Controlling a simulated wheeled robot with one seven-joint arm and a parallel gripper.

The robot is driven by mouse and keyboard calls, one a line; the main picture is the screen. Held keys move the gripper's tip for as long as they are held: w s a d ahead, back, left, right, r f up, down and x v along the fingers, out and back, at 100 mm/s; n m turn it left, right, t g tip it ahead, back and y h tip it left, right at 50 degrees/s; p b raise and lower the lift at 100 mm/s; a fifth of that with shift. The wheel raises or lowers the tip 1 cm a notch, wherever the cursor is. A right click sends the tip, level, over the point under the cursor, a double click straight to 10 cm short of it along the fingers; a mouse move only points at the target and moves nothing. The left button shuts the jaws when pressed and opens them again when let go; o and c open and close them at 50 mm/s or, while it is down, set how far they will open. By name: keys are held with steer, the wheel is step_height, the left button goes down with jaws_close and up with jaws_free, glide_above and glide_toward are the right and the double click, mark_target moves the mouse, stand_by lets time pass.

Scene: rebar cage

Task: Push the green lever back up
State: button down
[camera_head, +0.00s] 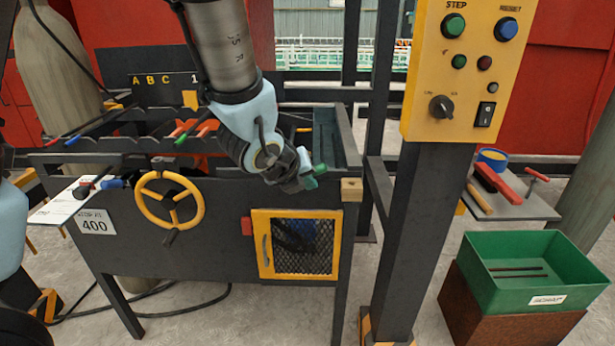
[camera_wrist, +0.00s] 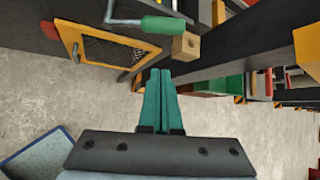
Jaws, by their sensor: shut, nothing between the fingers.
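The green lever (camera_wrist: 165,24) shows in the wrist view as a green grip on a bent metal rod, just left of a wooden block (camera_wrist: 186,46). In the head view its grip (camera_head: 320,169) shows at the machine's right front, partly hidden by my wrist. My gripper (camera_wrist: 161,69) has its two teal fingers together and empty. In the wrist view the fingertips are just short of the grip, with a gap in the picture. In the head view my gripper (camera_head: 310,183) is just below the grip; I cannot tell whether they touch.
A yellow handwheel (camera_head: 170,200) and a yellow-framed mesh door (camera_head: 296,244) are on the machine's front. A dark post with a yellow control panel (camera_head: 464,70) stands to the right. A green bin (camera_head: 535,272) stands beyond it. The floor in front is open.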

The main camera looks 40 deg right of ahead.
steer(key=w+d+f+p, duration=0.3)
steer(key=w+d+p, duration=0.1)
steer(key=d+p, duration=0.1)
steer(key=shift+w+d+f, duration=0.2)
steer(key=shift+w+d, duration=0.05)
steer(key=shift+d, duration=0.15)
stand_by(0.5)
stand_by(0.4)
